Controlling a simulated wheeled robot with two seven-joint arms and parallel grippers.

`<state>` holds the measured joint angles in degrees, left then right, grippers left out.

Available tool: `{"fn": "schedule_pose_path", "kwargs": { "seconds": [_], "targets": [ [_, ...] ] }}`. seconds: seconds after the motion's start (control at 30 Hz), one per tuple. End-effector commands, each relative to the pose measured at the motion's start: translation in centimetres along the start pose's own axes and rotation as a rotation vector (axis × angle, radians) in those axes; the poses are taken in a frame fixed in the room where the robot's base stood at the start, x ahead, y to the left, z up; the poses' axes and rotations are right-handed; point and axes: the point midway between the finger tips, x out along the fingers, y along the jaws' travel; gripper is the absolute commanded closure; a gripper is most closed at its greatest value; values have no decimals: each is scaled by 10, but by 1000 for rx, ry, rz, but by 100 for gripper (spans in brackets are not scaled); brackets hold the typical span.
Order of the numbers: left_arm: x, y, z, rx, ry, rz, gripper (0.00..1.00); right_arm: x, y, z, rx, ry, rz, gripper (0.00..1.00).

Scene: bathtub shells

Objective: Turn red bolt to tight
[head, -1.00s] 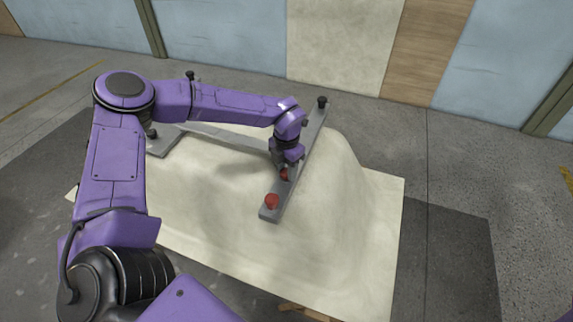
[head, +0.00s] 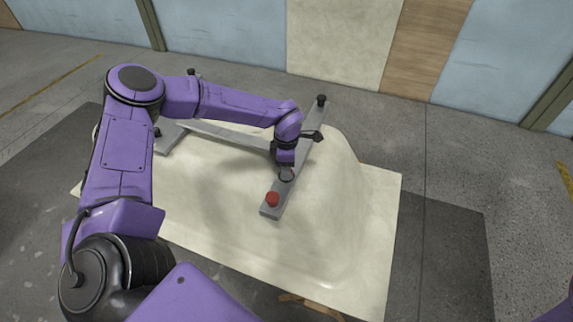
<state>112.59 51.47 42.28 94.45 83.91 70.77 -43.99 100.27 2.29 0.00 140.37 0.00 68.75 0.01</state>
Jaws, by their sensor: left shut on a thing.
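A grey bar (head: 309,132) lies along the pale shell (head: 345,200). A red bolt (head: 273,199) stands upright near the bar's front end, in plain view and clear of the gripper. My left gripper (head: 286,174) points down onto the bar just behind that bolt. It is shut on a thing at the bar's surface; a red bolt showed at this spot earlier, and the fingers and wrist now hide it. How tight it sits cannot be told. My right gripper is out of view.
A black knob (head: 321,100) stands at the bar's far end. A grey crossbar (head: 228,138) runs left to another grey plate (head: 167,139), partly behind my left arm. Open floor (head: 450,150) lies to the right.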

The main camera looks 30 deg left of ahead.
Motion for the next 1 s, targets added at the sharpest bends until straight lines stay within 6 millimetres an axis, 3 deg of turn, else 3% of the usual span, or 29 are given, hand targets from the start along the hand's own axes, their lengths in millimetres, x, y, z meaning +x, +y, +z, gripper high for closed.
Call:
{"fn": "schedule_pose_path", "kwargs": {
  "seconds": [0.77, 0.8, 0.87, 1.0],
  "targets": [
    [-2, 2, 1, 106, -3, 7, 91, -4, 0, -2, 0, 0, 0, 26],
    [-2, 2, 1, 106, -3, 7, 57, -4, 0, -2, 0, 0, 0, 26],
    [-2, 2, 1, 106, -3, 7, 38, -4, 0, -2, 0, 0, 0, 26],
    [-2, 1, 0, 105, -2, 4, 35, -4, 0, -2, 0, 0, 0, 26]
  ]
}}
